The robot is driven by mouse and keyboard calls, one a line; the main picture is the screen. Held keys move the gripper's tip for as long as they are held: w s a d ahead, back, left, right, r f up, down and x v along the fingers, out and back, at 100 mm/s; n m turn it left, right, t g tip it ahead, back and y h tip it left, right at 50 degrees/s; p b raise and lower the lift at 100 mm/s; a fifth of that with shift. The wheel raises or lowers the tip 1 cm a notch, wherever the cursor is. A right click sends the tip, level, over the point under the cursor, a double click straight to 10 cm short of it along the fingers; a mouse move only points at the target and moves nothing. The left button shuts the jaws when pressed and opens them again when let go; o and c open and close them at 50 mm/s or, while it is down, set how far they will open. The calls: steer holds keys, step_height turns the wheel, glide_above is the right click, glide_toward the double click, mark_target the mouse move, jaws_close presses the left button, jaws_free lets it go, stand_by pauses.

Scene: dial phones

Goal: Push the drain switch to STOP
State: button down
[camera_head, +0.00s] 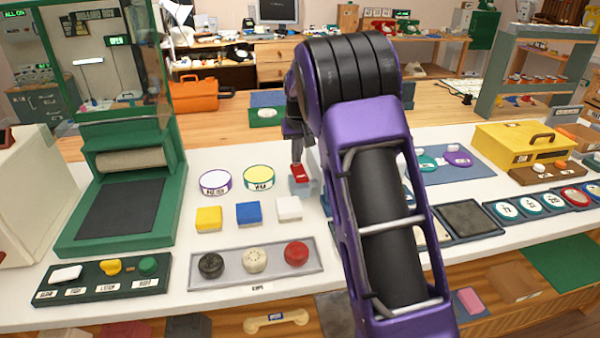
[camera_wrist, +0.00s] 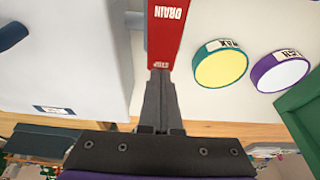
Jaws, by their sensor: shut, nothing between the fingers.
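The drain switch (camera_wrist: 166,35) is a red piece in the wrist view, with DRAIN written upside down in white and smaller lettering, seemingly STOP, at its near end. In the head view the switch (camera_head: 299,173) is a small red patch on a grey base, beside my arm. My gripper (camera_wrist: 160,74) has its fingers together and empty. Its tips lie at the lettered near end of the red piece and overlap it in the picture; I cannot tell whether they touch. In the head view my gripper (camera_head: 297,158) points down just above the red patch.
A yellow disc (camera_wrist: 221,67) and a purple-rimmed disc (camera_wrist: 281,73) lie right of the switch in the wrist view. A pale box (camera_wrist: 70,60) stands close on the left. In the head view, coloured blocks (camera_head: 249,213) and a knob tray (camera_head: 256,277) lie nearer.

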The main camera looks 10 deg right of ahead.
steer(key=shift+r, duration=0.1)
steer(key=shift+r+p, duration=1.45)
steer(key=shift+r, duration=0.2)
